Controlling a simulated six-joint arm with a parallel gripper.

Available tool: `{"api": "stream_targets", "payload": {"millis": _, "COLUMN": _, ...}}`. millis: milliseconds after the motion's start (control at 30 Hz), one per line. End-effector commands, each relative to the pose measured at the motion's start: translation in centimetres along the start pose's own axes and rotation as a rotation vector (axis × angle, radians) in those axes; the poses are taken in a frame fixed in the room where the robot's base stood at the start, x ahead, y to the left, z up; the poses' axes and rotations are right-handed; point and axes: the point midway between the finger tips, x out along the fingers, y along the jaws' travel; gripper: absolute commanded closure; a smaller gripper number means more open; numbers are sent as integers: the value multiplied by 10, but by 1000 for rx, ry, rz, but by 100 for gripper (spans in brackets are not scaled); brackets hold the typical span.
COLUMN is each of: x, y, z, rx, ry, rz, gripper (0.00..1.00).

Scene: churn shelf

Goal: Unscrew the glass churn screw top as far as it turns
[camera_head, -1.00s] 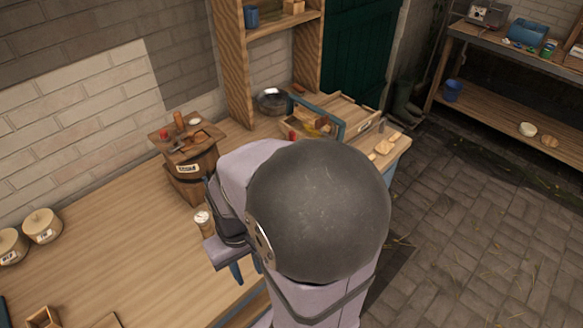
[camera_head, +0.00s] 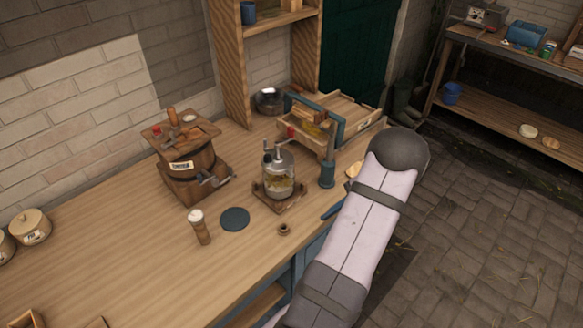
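The glass churn (camera_head: 279,178) stands upright on a small wooden base on the bench, with pale yellowish contents low in the jar. Its grey metal screw top (camera_head: 278,157) is on the jar, with a crank handle rising at the left. How far the top is turned cannot be seen. My gripper (camera_head: 332,212) is right of the churn, apart from it, near the bench's front edge. Only a blue finger shows beside my arm; the rest is hidden, so its opening cannot be told.
A wooden barrel churn (camera_head: 188,165) with a crank stands left of the glass churn. A blue upright post (camera_head: 327,170) stands close on its right. A dark disc (camera_head: 235,218), a wooden cylinder (camera_head: 200,228) and a small brown ring (camera_head: 284,230) lie in front.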

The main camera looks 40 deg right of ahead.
Motion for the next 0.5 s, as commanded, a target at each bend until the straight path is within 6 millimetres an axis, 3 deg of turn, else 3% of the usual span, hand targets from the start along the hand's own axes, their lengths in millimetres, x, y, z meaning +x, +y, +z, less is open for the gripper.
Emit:
{"api": "stream_targets", "payload": {"millis": 100, "x": -36, "y": -68, "z": 13, "rx": 97, "ry": -83, "rz": -158, "gripper": 71}}
{"api": "stream_targets", "payload": {"millis": 200, "x": -71, "y": -114, "z": 40, "rx": 182, "ry": -206, "rz": -262, "gripper": 71}}
{"api": "stream_targets", "payload": {"millis": 300, "x": -90, "y": -131, "z": 70, "rx": 278, "ry": -346, "rz": -292, "gripper": 71}}
{"api": "stream_targets", "payload": {"millis": 400, "x": -97, "y": -132, "z": 91, "rx": 368, "ry": -454, "rz": -268, "gripper": 71}}
{"api": "stream_targets", "payload": {"millis": 500, "x": -100, "y": -128, "z": 100, "rx": 432, "ry": -497, "rz": -229, "gripper": 71}}
